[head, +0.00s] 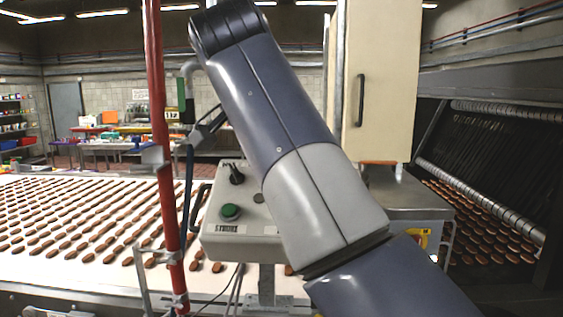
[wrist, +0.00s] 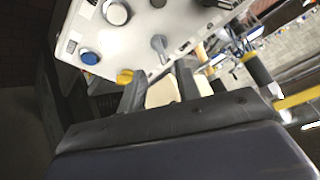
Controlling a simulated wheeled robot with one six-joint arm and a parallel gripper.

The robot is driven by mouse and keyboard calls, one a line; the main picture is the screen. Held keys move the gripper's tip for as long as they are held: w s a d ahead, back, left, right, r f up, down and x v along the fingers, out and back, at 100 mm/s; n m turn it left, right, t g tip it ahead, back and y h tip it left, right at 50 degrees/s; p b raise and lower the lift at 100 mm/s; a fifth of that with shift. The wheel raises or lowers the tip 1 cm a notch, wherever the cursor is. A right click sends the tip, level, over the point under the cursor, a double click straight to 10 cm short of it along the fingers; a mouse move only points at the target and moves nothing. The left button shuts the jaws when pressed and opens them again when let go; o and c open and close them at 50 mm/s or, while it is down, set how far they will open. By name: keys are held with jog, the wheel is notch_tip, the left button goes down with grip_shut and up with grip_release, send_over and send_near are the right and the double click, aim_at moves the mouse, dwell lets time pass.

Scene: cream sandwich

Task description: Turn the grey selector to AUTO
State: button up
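The grey selector (wrist: 159,45), a small knob with a stem, stands on a pale control panel (wrist: 135,45) in the wrist view. Its markings and setting are too small to read. My gripper (wrist: 162,68) is open, its two dark fingers apart below the selector in the picture, with the selector roughly in line with the gap. I see no contact. In the head view my arm crosses in front of a grey control box (head: 215,245) with a dark selector (head: 237,175) and a green button (head: 230,212). The arm hides the box's right part, and my gripper does not show there.
The wrist view shows a white button (wrist: 117,13), a blue button (wrist: 89,57) and a yellow knob (wrist: 125,77) near the selector. A red post (head: 168,150) stands left of the box. A conveyor (head: 70,265) with many biscuits and a cream cabinet (head: 385,80) lie behind.

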jog(key=shift+v, duration=1.25)
jog(key=shift+w, duration=0.1)
jog(key=x, duration=1)
jog(key=shift+w+f, duration=0.2)
jog(key=shift+f, duration=0.05)
